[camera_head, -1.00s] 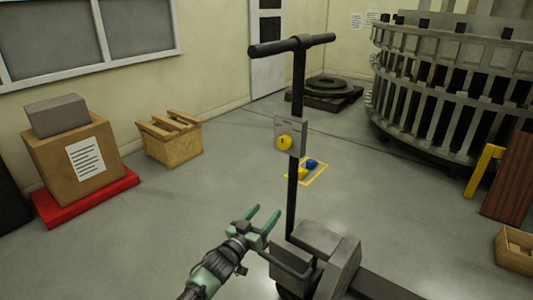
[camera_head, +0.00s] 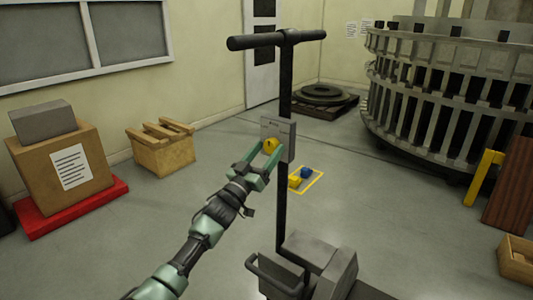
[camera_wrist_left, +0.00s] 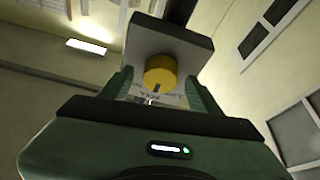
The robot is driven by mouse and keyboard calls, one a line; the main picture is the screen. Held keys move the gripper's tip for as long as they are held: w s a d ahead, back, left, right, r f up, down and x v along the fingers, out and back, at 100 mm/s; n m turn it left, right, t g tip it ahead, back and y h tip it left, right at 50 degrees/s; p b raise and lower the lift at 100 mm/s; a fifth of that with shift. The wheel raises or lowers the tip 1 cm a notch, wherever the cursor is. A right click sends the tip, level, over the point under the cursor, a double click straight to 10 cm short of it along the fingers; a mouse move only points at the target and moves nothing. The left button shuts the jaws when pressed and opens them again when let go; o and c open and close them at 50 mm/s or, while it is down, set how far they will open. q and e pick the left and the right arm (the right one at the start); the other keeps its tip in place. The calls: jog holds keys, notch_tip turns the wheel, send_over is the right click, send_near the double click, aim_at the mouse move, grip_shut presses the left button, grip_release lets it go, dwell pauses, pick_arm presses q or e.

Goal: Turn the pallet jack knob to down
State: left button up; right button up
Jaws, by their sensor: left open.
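The pallet jack (camera_head: 283,100) stands in the middle of the head view, with a T-handle on top and a grey plate (camera_head: 286,132) on its post. The round yellow knob (camera_head: 270,146) sits on the plate's face and carries a dark mark. My left gripper (camera_head: 267,154) is open just in front of the plate, its green fingers pointing at the knob. In the left wrist view the knob (camera_wrist_left: 161,75) lies between the two fingers, with gaps on both sides. Lettering below it is partly hidden. My right gripper is not in view.
A yellow floor outline (camera_head: 310,187) with a blue and a yellow object lies behind the post. A wooden crate (camera_head: 162,150) and a box on a red base (camera_head: 75,208) stand left. A large slatted metal ring structure (camera_head: 440,90) stands right.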

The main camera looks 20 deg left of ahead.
pick_arm(q)
jog(key=c, duration=1.4)
jog(key=shift+o, duration=0.2)
jog(key=shift+w+m, duration=0.1)
jog(key=shift+m, duration=0.5)
jog(key=m+g+h, duration=0.1)
jog(key=m+h, duration=0.1)
jog(key=m, duration=0.2)
jog(key=m+g+h, duration=0.1)
jog(key=m+h, duration=0.1)
jog(key=m, duration=0.2)
jog(key=shift+a, duration=0.2)
jog(key=m+g+h, duration=0.1)
jog(key=m, duration=0.2)
jog(key=shift+r+m, duration=0.1)
jog(key=shift+m, duration=0.3)
jog(key=shift+m+g+h, duration=0.3)
jog(key=shift+m+g, duration=0.2)
jog(key=shift+m, duration=0.1)
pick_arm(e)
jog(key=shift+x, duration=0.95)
